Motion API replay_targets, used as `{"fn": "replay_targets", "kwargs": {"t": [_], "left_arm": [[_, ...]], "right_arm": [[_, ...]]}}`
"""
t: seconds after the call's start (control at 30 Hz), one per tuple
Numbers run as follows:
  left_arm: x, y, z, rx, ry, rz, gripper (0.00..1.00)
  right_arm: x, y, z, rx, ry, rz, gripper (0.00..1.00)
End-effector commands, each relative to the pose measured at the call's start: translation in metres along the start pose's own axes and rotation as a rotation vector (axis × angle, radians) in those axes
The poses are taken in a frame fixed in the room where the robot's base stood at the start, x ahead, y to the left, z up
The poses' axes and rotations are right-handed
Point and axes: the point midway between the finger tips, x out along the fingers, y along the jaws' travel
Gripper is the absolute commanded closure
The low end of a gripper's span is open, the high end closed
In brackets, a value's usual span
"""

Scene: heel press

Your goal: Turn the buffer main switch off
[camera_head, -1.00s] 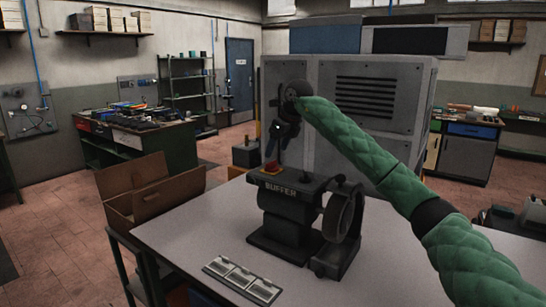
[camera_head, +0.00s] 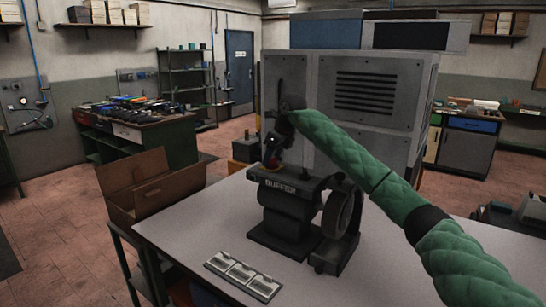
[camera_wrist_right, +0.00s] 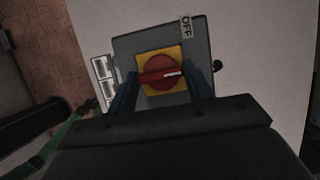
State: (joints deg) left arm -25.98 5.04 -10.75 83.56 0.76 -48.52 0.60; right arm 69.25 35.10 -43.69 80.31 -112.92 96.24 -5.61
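The buffer (camera_head: 286,212) stands on the light table, a dark machine with a wheel (camera_head: 343,210) on its right side. Its main switch, a red knob on a yellow plate (camera_wrist_right: 149,64), sits on top. In the right wrist view the red knob (camera_wrist_right: 160,82) has its bar lying nearly level, with a white mark toward the right. An "OFF" label (camera_wrist_right: 187,26) is above and right of it. My right gripper (camera_head: 270,164) points down over the switch. In the right wrist view its fingers (camera_wrist_right: 161,88) are apart on either side of the knob; contact is unclear. My left gripper is out of view.
A flat panel of pale plates (camera_head: 243,275) lies on the table in front of the buffer. An open cardboard box (camera_head: 150,190) is at the left. A large grey cabinet (camera_head: 350,110) stands behind. The table (camera_head: 185,235) left of the buffer is clear.

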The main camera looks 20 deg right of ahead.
Motion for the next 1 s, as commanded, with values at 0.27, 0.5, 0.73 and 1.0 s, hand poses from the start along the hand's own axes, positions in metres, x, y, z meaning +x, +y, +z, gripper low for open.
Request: {"fn": "replay_targets", "kwargs": {"t": [0.27,0.5,0.73,1.0], "left_arm": [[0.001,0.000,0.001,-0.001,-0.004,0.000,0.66],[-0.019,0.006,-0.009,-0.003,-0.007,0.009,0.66],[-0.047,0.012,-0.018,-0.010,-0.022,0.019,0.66],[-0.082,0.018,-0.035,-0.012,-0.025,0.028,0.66]], "right_arm": [[0.000,0.000,0.000,-0.011,0.000,0.005,0.72],[0.001,-0.002,-0.001,-0.095,0.000,0.039,0.72],[0.002,-0.003,-0.001,-0.260,-0.001,0.107,0.72],[0.001,-0.004,0.001,-0.472,-0.001,0.195,0.72]]}}
